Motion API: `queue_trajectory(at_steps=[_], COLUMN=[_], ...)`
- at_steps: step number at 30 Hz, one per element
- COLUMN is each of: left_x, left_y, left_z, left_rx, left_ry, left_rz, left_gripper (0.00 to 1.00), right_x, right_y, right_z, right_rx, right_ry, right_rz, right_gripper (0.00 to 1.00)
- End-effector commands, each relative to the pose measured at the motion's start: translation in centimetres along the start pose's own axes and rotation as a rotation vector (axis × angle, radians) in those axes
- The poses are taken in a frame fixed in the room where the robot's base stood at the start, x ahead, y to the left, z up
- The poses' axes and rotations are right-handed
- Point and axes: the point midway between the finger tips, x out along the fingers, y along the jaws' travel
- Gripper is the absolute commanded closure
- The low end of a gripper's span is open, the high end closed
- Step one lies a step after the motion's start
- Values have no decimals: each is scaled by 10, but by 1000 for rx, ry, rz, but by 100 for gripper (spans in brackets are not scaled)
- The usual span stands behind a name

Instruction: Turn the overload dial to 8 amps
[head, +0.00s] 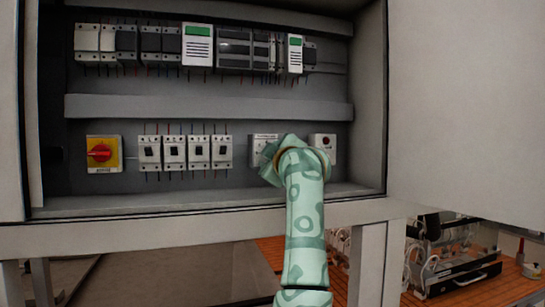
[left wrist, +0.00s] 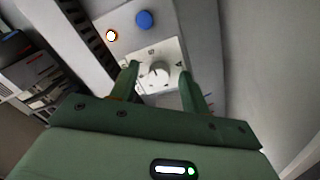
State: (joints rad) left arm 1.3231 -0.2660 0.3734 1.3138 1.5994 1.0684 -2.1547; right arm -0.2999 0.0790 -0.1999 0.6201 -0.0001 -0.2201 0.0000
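The overload dial (left wrist: 157,73) is a round white knob on a pale plate with small markings around it. My left gripper (left wrist: 158,72) is open, one finger on each side of the knob, with a visible gap on both sides; the markings are too small to read. In the head view my patterned green arm reaches up to the lower row of the cabinet, and its gripper (head: 275,152) covers most of a pale grey unit (head: 258,142), hiding the dial. My right gripper is not in view.
A blue button (left wrist: 144,20) and a lit lamp (left wrist: 111,35) sit beside the dial plate. The cabinet's bottom edge (head: 200,207) lies below.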

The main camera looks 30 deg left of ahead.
Motion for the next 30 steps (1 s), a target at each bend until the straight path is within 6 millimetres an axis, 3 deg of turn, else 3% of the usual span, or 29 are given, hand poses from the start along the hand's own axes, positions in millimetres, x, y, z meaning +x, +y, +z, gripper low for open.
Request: queue_trajectory(at_steps=[4, 7, 15, 21, 30], left_x=[-8, -25, -97, -141, -163], left_y=[-1, -2, -4, -3, 0], left_z=[1, 3, 3, 3, 1], left_rx=[-1, -2, -1, 0, 1], left_ry=[0, 0, 3, 1, -1], left_rz=[1, 3, 3, 1, 0], left_gripper=[54, 54, 54, 54, 54], right_x=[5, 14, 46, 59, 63], right_y=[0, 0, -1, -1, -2], right_z=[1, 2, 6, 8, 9], right_rx=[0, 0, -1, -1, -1], right_ry=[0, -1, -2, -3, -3], right_rz=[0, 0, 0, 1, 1], right_gripper=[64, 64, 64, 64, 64])
